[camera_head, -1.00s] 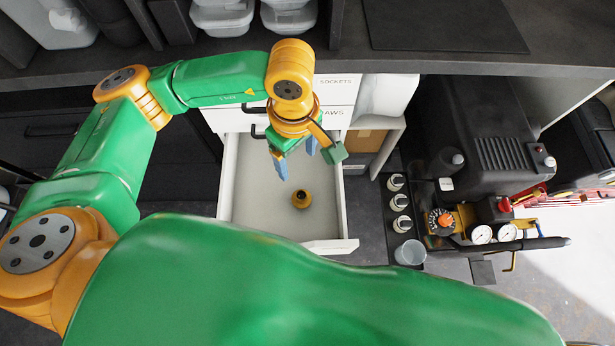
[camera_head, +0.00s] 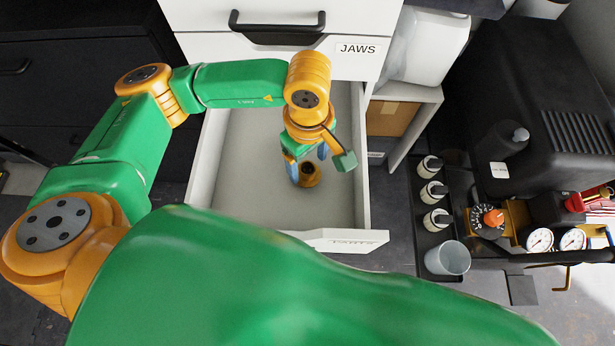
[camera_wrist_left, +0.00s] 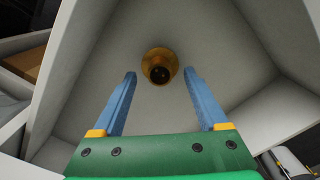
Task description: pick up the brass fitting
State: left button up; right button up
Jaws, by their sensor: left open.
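The brass fitting (camera_head: 310,175) is a small round golden piece with a dark hole. It stands on the floor of an open white drawer (camera_head: 240,190), toward the drawer's right side. My left gripper (camera_head: 306,165) reaches down into the drawer, its blue fingers close to the fitting and partly in front of it. In the left wrist view the fitting (camera_wrist_left: 159,66) lies just beyond the fingertips, centred between them. The left gripper (camera_wrist_left: 158,75) is open with nothing between its fingers. My right gripper is not in view.
The drawer walls rise around the fitting; the front panel (camera_head: 340,240) is labelled. A closed drawer marked JAWS (camera_head: 358,49) is above. To the right are a black tray with white-capped bottles (camera_head: 434,193), a clear cup (camera_head: 447,258) and a black machine with gauges (camera_head: 540,240).

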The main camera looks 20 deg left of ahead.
aim_at(308, 167)
pick_arm(q)
notch_tip(308, 167, down, 5)
jog(key=shift+a+f, duration=0.1)
jog(key=shift+f, duration=0.1)
jog(key=shift+w+r, duration=0.1)
jog(key=c, duration=1.1)
